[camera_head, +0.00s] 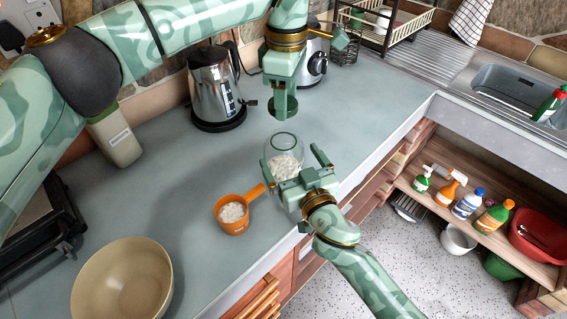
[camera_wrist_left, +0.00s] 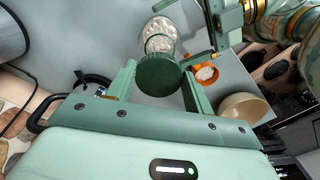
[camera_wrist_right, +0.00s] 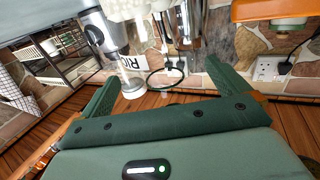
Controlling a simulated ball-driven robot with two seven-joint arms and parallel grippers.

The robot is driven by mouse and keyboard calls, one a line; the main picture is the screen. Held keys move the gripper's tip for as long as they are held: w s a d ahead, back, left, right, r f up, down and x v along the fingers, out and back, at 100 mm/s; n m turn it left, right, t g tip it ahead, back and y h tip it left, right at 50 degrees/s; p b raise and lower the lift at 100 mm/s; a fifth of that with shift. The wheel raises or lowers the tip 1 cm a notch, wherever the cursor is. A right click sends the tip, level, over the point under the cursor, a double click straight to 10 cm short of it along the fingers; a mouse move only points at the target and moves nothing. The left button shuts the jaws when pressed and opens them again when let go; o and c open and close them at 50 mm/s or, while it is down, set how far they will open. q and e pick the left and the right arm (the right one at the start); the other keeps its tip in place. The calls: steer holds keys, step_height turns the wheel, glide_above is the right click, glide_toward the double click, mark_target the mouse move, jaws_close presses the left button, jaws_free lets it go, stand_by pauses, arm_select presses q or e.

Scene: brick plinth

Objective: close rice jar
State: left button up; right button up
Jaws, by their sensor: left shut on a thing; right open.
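The glass rice jar (camera_head: 284,147) stands open on the counter with white rice inside. The lid (camera_wrist_left: 158,75) sits between the left fingers in the left wrist view. My right gripper (camera_head: 299,170) is open at the jar's near side; whether a finger touches the glass I cannot tell.
An orange measuring cup (camera_head: 233,226) with rice sits left of the jar, close to my right gripper. A beige bowl (camera_head: 122,285) stands at the front left. A steel kettle (camera_head: 212,85) and a grey appliance (camera_head: 316,58) stand behind. The counter's right side is clear up to the sink (camera_head: 510,88).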

steer(key=shift+x, duration=2.3)
steer(key=c, duration=1.3)
arm_select(q)
steer(key=shift+f, duration=2.5)
